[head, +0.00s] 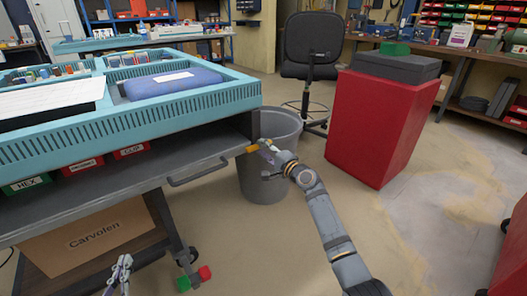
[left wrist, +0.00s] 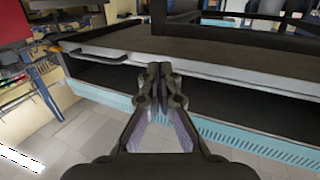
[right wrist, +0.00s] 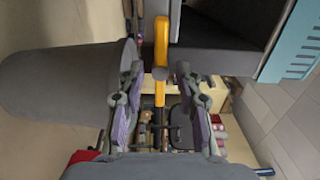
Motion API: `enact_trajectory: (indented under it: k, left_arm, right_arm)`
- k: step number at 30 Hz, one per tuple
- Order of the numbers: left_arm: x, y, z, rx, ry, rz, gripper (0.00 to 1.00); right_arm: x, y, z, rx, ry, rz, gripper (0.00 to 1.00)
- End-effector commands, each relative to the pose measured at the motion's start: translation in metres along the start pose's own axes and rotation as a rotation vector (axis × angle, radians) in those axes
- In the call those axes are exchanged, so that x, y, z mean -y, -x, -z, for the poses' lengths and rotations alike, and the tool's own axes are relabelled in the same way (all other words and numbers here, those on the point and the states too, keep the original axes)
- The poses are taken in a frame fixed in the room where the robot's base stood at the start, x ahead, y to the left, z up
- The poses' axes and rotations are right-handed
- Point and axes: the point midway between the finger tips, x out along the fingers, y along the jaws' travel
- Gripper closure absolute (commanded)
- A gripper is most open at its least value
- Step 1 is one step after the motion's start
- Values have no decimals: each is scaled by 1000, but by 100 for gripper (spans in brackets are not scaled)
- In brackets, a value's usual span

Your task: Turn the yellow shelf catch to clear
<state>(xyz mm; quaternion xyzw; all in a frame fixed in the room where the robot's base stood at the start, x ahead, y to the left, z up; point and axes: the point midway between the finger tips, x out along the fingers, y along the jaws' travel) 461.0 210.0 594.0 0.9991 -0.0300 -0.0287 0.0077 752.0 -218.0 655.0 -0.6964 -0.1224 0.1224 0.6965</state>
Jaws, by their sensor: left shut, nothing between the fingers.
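The yellow shelf catch (head: 252,149) sits at the right end of the grey shelf's front edge, under the blue bench top. In the right wrist view the yellow catch (right wrist: 160,48) is a long bar running up and down the picture. My right gripper (head: 268,151) is at the catch. Its fingers (right wrist: 162,88) are spread, one on each side of the bar, with gaps visible. My left gripper (head: 121,266) is low in front of the bench, away from the catch. Its fingertips (left wrist: 160,72) are together and empty.
A grey bin (head: 262,180) stands just behind my right gripper. A grey handle (head: 198,172) juts from the shelf front. Red and green boxes (head: 83,166) sit on the shelf. A red pedestal (head: 376,125) and a black chair (head: 312,47) stand to the right. Open floor lies in front.

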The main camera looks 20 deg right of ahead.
Motion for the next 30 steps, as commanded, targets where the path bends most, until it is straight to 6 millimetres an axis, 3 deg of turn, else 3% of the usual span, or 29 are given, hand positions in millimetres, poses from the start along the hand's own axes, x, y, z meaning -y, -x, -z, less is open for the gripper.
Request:
enact_trajectory:
  k: [5,13,21,30]
  left_arm:
    - [0,-2,16,-63,-5,1,100]
    - [0,-2,18,-71,-6,1,100]
    - [0,-2,18,-70,-6,1,100]
    - [0,-2,18,-73,-6,1,100]
  right_arm:
    - [0,-5,0,1,0,0,65]
    - [0,-5,0,1,0,0,65]
    - [0,-5,0,0,0,0,99]
    - [0,-5,0,0,4,-1,100]
